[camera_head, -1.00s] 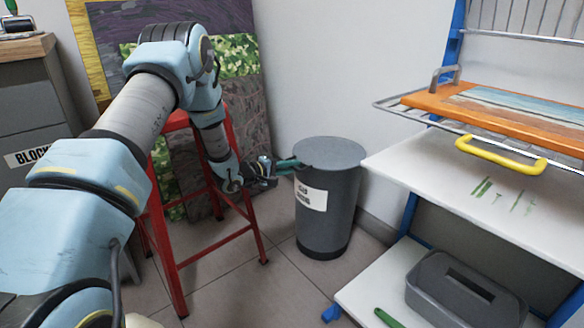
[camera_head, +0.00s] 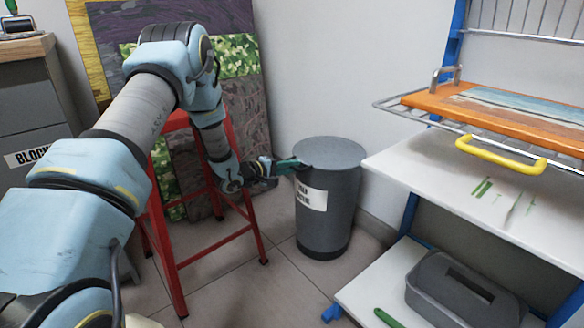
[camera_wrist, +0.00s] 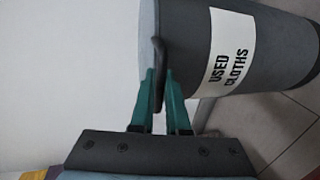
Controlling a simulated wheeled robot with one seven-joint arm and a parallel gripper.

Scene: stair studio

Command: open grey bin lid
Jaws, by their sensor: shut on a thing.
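The grey bin (camera_head: 327,215) stands on the floor by the wall, with a white label that reads "USED CLOTHS" in the wrist view. Its round grey lid (camera_head: 330,153) lies flat on top and looks closed. A dark lip or handle (camera_wrist: 160,62) sticks out at the lid's edge in the wrist view. My gripper (camera_head: 296,163) is at the left side of the lid's rim. In the wrist view my gripper (camera_wrist: 163,88) has its green fingers on either side of the dark handle, shut on it. The far side of the bin is hidden.
A red stool (camera_head: 180,220) stands left of the bin, under my arm. Painted panels lean on the wall behind. Bare floor lies in front of the bin.

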